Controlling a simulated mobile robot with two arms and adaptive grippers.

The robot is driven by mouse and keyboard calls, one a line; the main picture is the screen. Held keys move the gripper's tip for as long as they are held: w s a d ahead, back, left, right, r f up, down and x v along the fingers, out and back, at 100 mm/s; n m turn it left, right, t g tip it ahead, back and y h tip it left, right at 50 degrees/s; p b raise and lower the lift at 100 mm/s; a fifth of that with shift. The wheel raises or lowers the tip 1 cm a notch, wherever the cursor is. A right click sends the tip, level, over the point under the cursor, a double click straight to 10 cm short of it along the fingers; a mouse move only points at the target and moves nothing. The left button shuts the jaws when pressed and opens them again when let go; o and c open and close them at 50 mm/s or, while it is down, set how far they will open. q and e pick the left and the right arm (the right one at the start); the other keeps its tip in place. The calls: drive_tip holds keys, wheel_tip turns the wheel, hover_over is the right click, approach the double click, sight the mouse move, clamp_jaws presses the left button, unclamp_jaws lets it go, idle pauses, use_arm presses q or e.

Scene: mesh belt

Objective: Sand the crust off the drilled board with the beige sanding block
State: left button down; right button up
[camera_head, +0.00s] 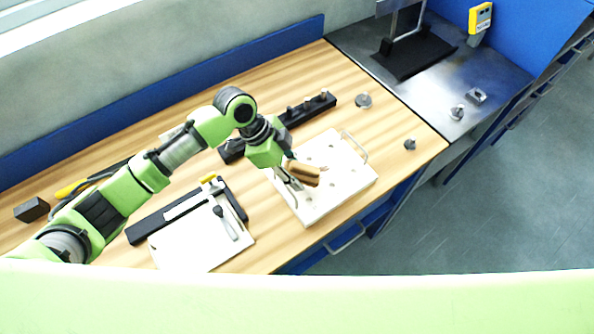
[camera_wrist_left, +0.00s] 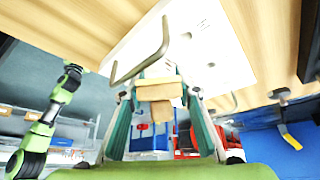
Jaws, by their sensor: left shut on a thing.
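The drilled board (camera_head: 347,184) is a pale, holed plate with metal bow handles, lying near the bench's front edge. It also shows in the left wrist view (camera_wrist_left: 215,50). My left gripper (camera_head: 291,182) is over the board's left half, shut on the beige sanding block (camera_head: 304,174). In the left wrist view the block (camera_wrist_left: 160,90) sits between the two fingers. I cannot tell whether the block touches the board. A small brownish trace shows at the block's right end; I cannot make out the crust clearly. My right gripper is not seen.
A black rack with pegs (camera_head: 312,106) lies behind the board. A metal knob (camera_head: 410,144) stands to the right. A metal-topped surface (camera_head: 440,88) adjoins the bench at the right.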

sight(297, 165)
use_arm(q)
wheel_tip(297, 165, up, 4)
drive_tip(key=p, duration=0.4)
drive_tip(key=shift+r, duration=1)
drive_tip(key=shift+r, duration=1.5)
drive_tip(key=shift+a, duration=0.1)
